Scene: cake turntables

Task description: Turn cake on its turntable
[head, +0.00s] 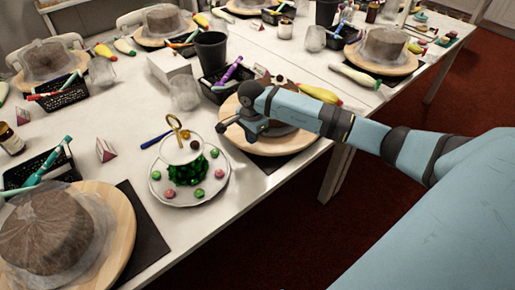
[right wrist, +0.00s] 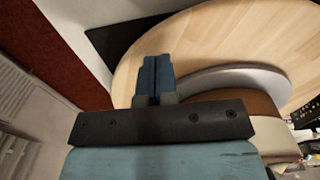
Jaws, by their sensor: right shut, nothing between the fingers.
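The cake turntable (head: 266,156) is a round pale wooden disc near the table's front edge. In the head view my right arm covers most of its cake. In the right wrist view, the cake's brown lower layer (right wrist: 236,104) sits on a silver board (right wrist: 228,79) on the wooden disc (right wrist: 215,40). My right gripper (head: 253,128) is over the left part of the turntable. Its fingers (right wrist: 152,75) are shut and empty, beside the cake and over the disc; I cannot tell whether they touch the wood. My left gripper is not in view.
A tiered stand with sweets (head: 188,190) stands close left of the turntable. A black basket (head: 225,83), a dark cup (head: 211,50) and a clear glass (head: 184,93) are behind. Another covered cake (head: 45,228) stands front left. Red floor (head: 290,245) lies before the table.

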